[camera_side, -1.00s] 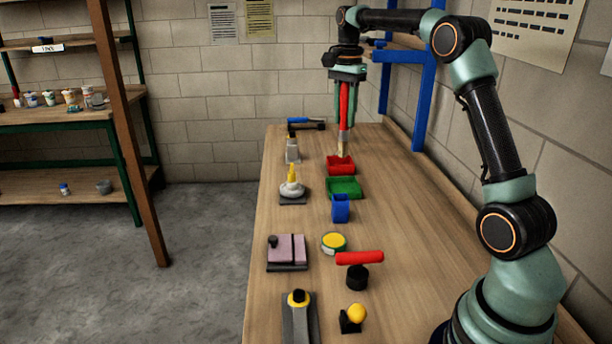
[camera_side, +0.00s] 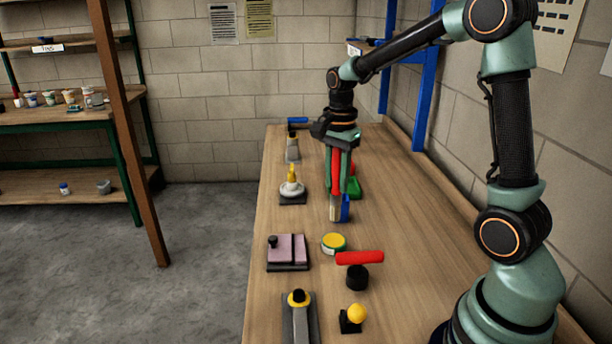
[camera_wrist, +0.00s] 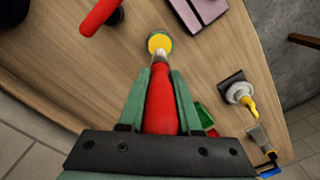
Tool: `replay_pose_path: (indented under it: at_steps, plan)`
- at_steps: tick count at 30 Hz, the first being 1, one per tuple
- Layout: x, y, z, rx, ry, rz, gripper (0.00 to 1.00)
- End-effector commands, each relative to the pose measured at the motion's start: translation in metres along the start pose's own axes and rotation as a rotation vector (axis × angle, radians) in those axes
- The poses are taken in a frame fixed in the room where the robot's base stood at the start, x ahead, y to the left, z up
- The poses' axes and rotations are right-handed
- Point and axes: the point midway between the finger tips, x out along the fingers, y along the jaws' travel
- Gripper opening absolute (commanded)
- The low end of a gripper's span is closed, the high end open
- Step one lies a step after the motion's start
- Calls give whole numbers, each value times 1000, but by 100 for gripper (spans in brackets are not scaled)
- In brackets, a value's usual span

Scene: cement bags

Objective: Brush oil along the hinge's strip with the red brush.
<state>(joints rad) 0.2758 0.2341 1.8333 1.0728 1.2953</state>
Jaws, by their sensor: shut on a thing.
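My gripper (camera_side: 338,182) is shut on the red brush (camera_side: 336,170), which hangs bristles down over the table. In the side view its pale bristles overlap the blue holder (camera_side: 345,208); I cannot tell whether they touch. That tin (camera_side: 333,243) stands nearer the camera in the side view. The pink two-plate piece with a dark line between its plates (camera_side: 288,249), seemingly the hinge, lies left of the tin; the wrist view cuts it off (camera_wrist: 200,10).
A black piece with a red bar (camera_side: 359,258) stands right of the tin. A yellow-knobbed piece (camera_side: 352,318) and a grey-black tool (camera_side: 299,318) are at the front. A white piece with a yellow spout (camera_side: 291,187) is at the left. The green tray (camera_side: 354,188) is partly hidden.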

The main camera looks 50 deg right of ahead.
Motion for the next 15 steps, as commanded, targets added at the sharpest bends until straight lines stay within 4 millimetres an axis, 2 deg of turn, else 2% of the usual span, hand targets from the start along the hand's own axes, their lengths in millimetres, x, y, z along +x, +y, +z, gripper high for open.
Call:
replay_pose_path:
  at_steps: [15]
  plan:
    - [47,0,0,0,-1,3,0]
